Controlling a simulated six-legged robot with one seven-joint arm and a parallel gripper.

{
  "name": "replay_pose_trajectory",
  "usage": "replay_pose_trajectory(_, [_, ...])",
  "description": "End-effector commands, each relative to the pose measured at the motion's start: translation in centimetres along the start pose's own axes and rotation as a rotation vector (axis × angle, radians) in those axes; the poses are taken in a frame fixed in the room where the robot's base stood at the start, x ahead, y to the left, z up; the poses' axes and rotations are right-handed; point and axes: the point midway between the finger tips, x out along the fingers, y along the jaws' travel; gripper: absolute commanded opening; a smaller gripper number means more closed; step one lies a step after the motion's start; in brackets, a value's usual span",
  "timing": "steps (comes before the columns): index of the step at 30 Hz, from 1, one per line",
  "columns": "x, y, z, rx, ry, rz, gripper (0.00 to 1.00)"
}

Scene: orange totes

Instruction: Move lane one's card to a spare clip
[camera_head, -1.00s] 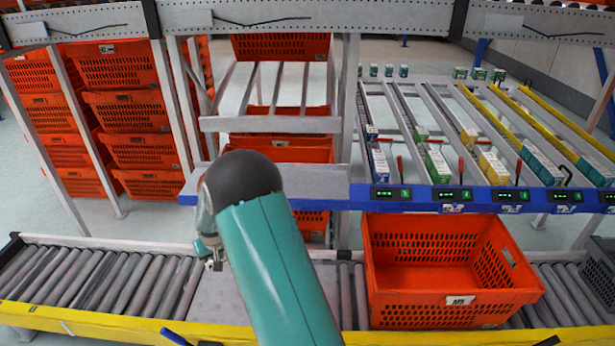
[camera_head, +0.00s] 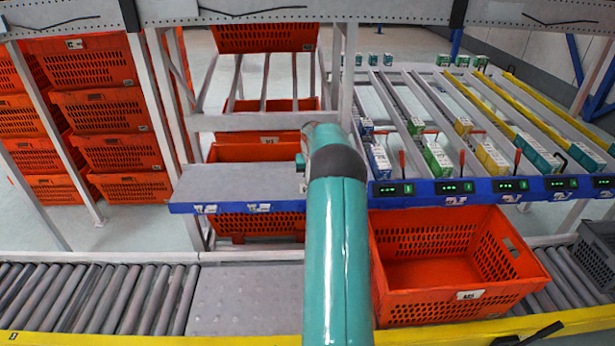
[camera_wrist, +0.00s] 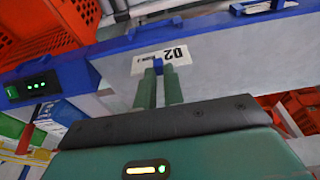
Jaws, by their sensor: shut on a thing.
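My gripper (camera_wrist: 159,72) is shut on a small blue tab of a white card (camera_wrist: 176,54) printed 02, which shows upside down in the wrist view. The card is close to the blue-edged rail (camera_wrist: 110,53); I cannot tell whether it touches. In the head view my arm hides the gripper and the card. Other cards hang below the lanes (camera_head: 455,200). No card shows below the leftmost lane display (camera_head: 394,189).
An orange tote (camera_head: 470,295) sits on the roller conveyor (camera_head: 90,300) at right. Flow lanes with cartons (camera_head: 437,158) rise behind the rail. Stacked orange totes (camera_head: 100,110) stand at left. A grey crate (camera_head: 598,255) is at far right.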

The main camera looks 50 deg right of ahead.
Motion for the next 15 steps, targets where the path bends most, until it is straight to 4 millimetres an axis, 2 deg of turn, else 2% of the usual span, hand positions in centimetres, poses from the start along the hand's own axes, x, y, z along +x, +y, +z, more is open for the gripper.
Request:
replay_pose_trajectory(5, [0.2,0.5,0.3,0.002,-0.001,0.001,0.0])
replay_pose_trajectory(15, [1.8,0.3,0.7,0.002,-0.001,0.0,0.0])
